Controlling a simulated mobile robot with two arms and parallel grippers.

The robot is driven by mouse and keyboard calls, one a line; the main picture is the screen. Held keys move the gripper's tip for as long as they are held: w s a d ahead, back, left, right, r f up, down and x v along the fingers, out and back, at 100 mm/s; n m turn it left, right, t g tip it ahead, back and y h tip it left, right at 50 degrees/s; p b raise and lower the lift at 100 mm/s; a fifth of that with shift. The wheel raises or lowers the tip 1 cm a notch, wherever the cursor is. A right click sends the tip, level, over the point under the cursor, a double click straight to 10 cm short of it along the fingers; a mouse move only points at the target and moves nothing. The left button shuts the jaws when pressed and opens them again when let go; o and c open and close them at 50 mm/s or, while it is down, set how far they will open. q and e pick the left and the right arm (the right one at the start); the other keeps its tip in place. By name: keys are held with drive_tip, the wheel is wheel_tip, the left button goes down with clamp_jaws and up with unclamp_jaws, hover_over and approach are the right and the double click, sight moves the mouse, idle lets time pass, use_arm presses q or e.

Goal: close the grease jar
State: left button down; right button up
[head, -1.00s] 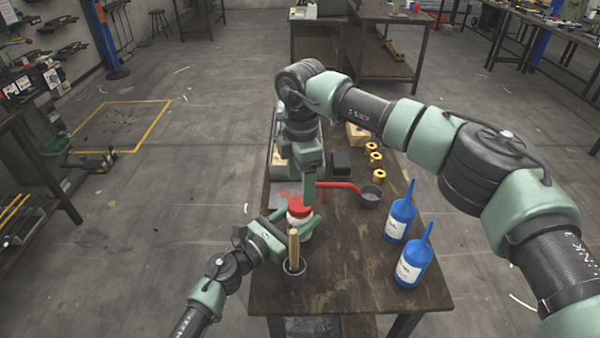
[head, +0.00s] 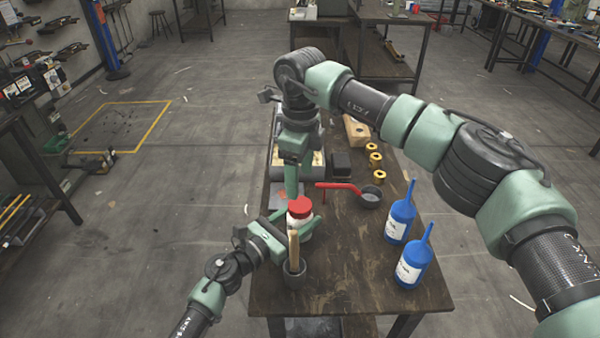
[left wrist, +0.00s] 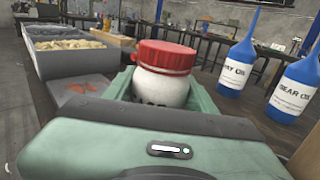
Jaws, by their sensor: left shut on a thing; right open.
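The grease jar (head: 298,229) is a white jar standing upright near the left edge of the workbench. Its red lid (head: 299,207) sits on top and looks level; it also shows in the left wrist view (left wrist: 165,56). I cannot tell how tightly it is seated. My left gripper (head: 296,222) is shut around the jar's body, with a green finger on each side of the jar in the left wrist view. My right gripper (head: 291,190) is open, pointing down just behind the lid and seemingly apart from it. Its fingers partly overlap in view.
A grey cup with a wooden handle (head: 294,250) stands just in front of the jar. A red-handled ladle (head: 340,186) lies behind right. Two blue oil bottles (head: 399,222) stand on the right. Bins (left wrist: 75,60) are behind left. The bench's front middle is clear.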

sight(300, 204)
use_arm(q)
drive_tip(key=shift+f, duration=0.1)
use_arm(e)
drive_tip(key=n, duration=0.4)
drive_tip(key=shift+r, duration=0.15)
drive_tip(key=shift+f, duration=4)
